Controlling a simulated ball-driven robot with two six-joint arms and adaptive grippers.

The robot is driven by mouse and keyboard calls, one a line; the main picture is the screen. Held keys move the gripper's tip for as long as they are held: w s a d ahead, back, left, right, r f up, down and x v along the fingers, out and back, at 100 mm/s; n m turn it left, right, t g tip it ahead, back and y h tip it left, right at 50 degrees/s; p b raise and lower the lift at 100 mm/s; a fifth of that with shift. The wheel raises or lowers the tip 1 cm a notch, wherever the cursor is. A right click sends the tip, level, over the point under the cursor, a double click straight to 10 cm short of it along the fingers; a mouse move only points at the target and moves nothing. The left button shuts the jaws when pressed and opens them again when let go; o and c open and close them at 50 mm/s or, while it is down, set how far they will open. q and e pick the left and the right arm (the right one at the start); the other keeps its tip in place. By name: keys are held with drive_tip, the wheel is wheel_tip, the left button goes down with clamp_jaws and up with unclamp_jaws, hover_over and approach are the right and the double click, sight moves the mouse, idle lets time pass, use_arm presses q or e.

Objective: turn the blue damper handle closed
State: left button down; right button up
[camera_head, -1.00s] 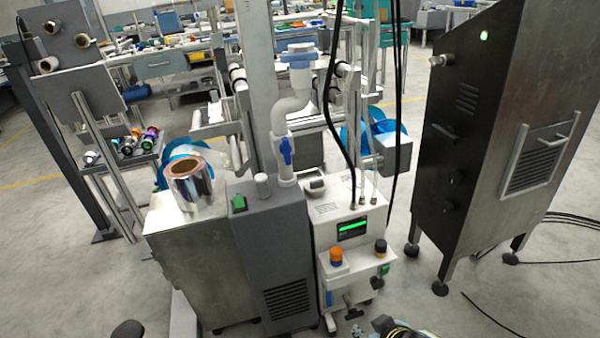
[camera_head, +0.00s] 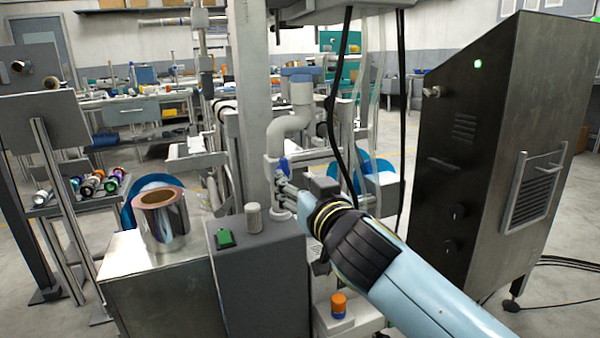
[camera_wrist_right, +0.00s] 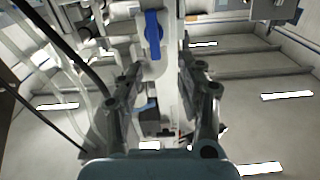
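The blue damper handle (camera_head: 283,165) sits on the front of a grey-white pipe (camera_head: 275,142) that rises behind the dark grey cabinet. In the head view my right gripper (camera_head: 285,184) is close in front of it and hides its lower part. In the right wrist view the handle (camera_wrist_right: 154,34) stands nearly upright, its long side along the pipe. My right gripper's fingers (camera_wrist_right: 160,70) are apart with nothing held between them; the handle appears just beyond the fingertips, and I cannot tell whether they touch. My left gripper is not in view.
A shiny film roll (camera_head: 164,225) stands on the metal cabinet at the left. A green switch (camera_head: 224,238) and a pale knob (camera_head: 253,217) are on the grey cabinet's top. Black cables (camera_head: 340,110) hang near my right arm. A tall dark cabinet (camera_head: 470,170) stands at the right.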

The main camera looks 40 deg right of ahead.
sight(286, 170)
drive_tip(key=x, duration=0.5)
drive_tip(key=shift+w+d+f, duration=0.15)
drive_tip(key=shift+w+d, duration=0.15)
drive_tip(key=shift+d, duration=0.05)
drive_tip(key=shift+w+d+n, duration=0.25)
drive_tip(key=shift+w+n, duration=0.05)
drive_tip(key=shift+w, duration=0.1)
clamp_jaws()
